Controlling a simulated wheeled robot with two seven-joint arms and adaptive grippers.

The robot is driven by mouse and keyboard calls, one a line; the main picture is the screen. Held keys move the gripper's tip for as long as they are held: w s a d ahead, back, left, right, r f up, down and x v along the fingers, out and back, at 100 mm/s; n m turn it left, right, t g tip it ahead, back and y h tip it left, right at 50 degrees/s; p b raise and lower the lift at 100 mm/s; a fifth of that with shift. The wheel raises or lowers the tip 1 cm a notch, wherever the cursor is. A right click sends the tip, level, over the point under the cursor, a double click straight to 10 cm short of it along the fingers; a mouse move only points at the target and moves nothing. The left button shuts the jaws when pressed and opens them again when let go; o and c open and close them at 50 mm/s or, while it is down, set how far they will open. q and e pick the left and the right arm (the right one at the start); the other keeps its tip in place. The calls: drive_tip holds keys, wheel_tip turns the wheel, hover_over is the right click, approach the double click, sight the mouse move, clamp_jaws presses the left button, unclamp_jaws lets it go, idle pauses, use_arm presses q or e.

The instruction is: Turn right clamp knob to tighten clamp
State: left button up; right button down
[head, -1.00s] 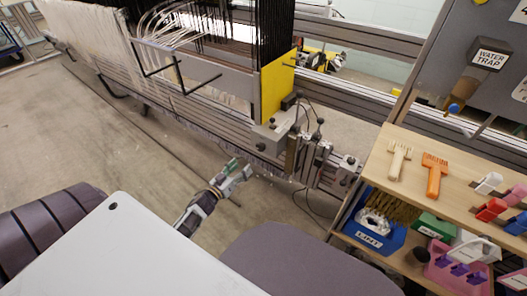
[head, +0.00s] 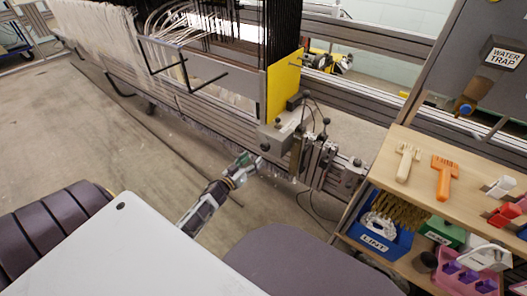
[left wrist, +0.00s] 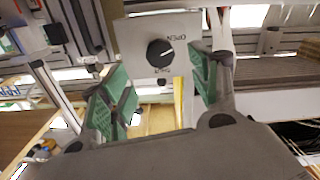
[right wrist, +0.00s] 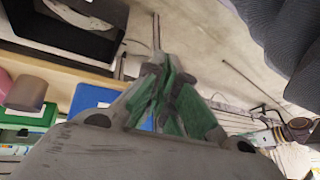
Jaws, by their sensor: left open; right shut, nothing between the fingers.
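The clamp knob (left wrist: 160,52) is round and black with a white pointer line, on a pale grey plate (left wrist: 133,35) lettered OPEN and SHUT in the left wrist view. My left gripper (left wrist: 160,82) is open, with green-padded fingers on either side of the knob's line and clear gaps to it. In the head view my left gripper (head: 249,163) is just in front of the grey clamp block (head: 274,138) at the right end of the loom rail; the knob face cannot be made out there. My right gripper (right wrist: 165,95) is shut and empty, away from the clamp.
A wooden shelf (head: 418,150) with a pale brush (head: 406,162) and an orange brush (head: 444,176) stands to the right. Below it are a blue LINT bin (head: 372,238) and a pink tray (head: 462,275). A yellow plate (head: 283,88) rises behind the clamp.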

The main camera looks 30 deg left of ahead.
sight(264, 149)
use_arm(q)
drive_tip(key=w+b, duration=0.1)
drive_tip(key=w, duration=0.2)
drive_tip(key=shift+w+d, duration=0.15)
drive_tip(key=shift+w+d+b, duration=0.1)
drive_tip(key=shift+w+b, duration=0.4)
drive_tip(key=shift+w, duration=1)
drive_tip(key=shift+w+d+b, duration=0.1)
drive_tip(key=shift+w+b, duration=0.3)
drive_tip(key=shift+w, duration=0.85)
use_arm(e)
wheel_tip(264, 149, down, 7)
drive_tip(key=a+t, duration=0.1)
drive_tip(key=shift+m+y, duration=0.4)
drive_tip(key=shift+a+r, duration=0.1)
drive_tip(key=shift+r, duration=0.05)
use_arm(q)
drive_tip(key=c, duration=1)
